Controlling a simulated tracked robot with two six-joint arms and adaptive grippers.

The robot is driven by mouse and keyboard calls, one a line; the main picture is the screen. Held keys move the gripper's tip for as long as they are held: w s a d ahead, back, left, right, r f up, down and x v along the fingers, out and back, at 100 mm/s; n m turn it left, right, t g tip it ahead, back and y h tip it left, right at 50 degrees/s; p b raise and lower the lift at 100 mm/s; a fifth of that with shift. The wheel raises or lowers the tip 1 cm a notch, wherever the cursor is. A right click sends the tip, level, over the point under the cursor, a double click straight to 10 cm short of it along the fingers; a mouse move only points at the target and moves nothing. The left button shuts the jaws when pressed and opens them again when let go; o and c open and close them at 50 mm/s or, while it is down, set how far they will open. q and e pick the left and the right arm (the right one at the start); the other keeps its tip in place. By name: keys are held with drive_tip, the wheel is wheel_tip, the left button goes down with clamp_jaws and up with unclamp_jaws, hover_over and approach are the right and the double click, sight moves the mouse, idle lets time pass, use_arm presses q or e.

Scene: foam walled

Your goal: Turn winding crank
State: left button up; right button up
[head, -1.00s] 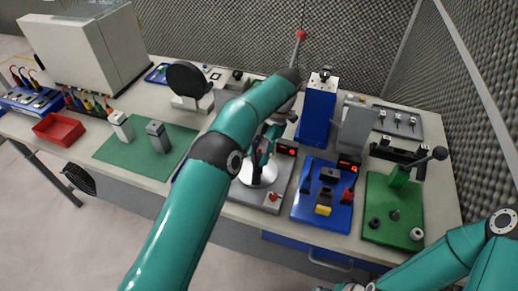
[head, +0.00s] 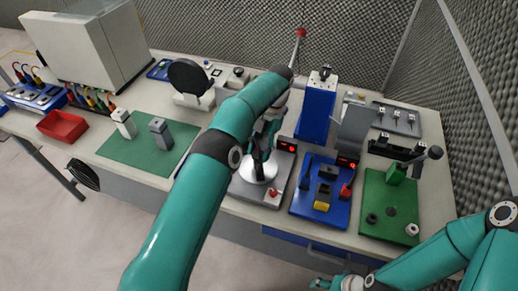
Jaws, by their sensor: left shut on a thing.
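A grey winding base (head: 246,191) stands near the front middle of the bench, with a pale round disc (head: 262,173) on top. My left gripper (head: 259,158) is over this disc, shut on a dark upright piece that looks like the crank's handle; fingers and forearm hide most of it. The crank's arm cannot be made out. My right gripper (head: 326,284) is low at the bottom edge, in front of the bench and away from the base; its fingers are too small and cut off to read.
A blue board (head: 334,212) and a green board (head: 378,226) with a dark ball-ended lever (head: 435,153) lie to the right. A blue tower (head: 317,110) stands behind. A green mat (head: 122,150) with two grey blocks lies left, beside a red tray (head: 62,126).

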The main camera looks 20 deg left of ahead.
use_arm(q)
drive_tip(key=o, duration=1.1)
drive_tip(key=shift+w, duration=0.1)
drive_tip(key=shift+o, duration=0.2)
